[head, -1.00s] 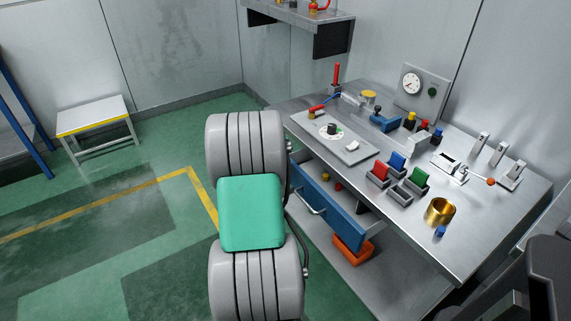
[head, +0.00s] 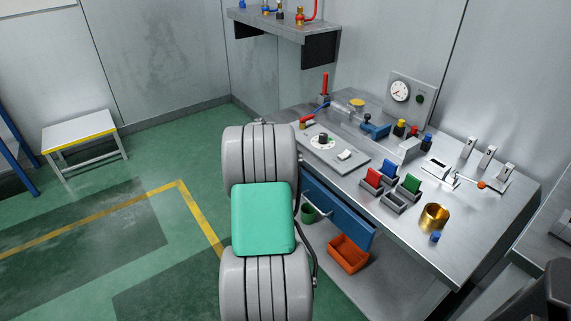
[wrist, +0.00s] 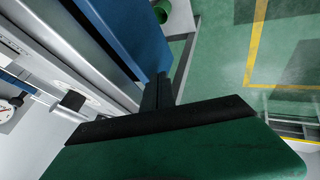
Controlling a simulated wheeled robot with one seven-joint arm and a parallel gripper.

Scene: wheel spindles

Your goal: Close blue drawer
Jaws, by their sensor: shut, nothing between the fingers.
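The blue drawer (head: 341,217) sits under the left front edge of the metal bench. Its blue front shows, but its inside does not, and my arm covers its left end and handle. I cannot tell whether it is flush. In the wrist view the blue drawer front (wrist: 128,32) runs along the bench side. My gripper (wrist: 157,92) shows there as dark fingers, shut and empty, at or very near the blue front; contact is unclear. In the head view my gripper is hidden behind my arm.
The bench (head: 455,230) holds small red, blue and green bins, a brass cup (head: 434,217) and levers. An orange bin (head: 347,255) and a green bin (head: 311,213) are below the drawer. A white stool (head: 80,134) stands far left; the floor between is clear.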

